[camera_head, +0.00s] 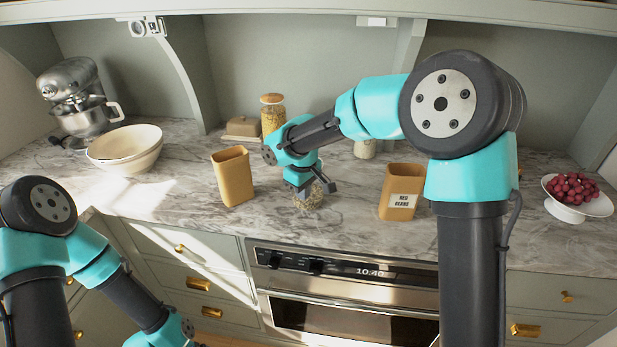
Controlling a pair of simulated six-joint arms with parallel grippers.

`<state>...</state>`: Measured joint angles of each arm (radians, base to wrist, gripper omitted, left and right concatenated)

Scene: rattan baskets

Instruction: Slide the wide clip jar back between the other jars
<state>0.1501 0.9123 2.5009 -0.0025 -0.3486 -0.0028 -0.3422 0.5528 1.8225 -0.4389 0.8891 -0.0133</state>
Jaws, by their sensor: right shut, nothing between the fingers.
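The wide clip jar (308,199) seems to be the low glass jar with speckled contents near the front of the counter; my right gripper partly hides it. My right gripper (317,187) is shut, pointing down right at the jar's top, with nothing between its fingers; I cannot tell whether it touches the jar. A tan canister (233,178) stands to the left of the jar. Another tan canister (401,188), labelled "RED BEANS", stands to the right. My left arm shows at the lower left, its gripper out of view.
A tall cork-lidded pasta jar (272,114) stands behind, and a pale jar (365,149) is mostly hidden by my right arm. A cream bowl (125,148) and a mixer (78,95) are at left, a fruit stand (577,202) at right. The counter's front edge is close to the glass jar.

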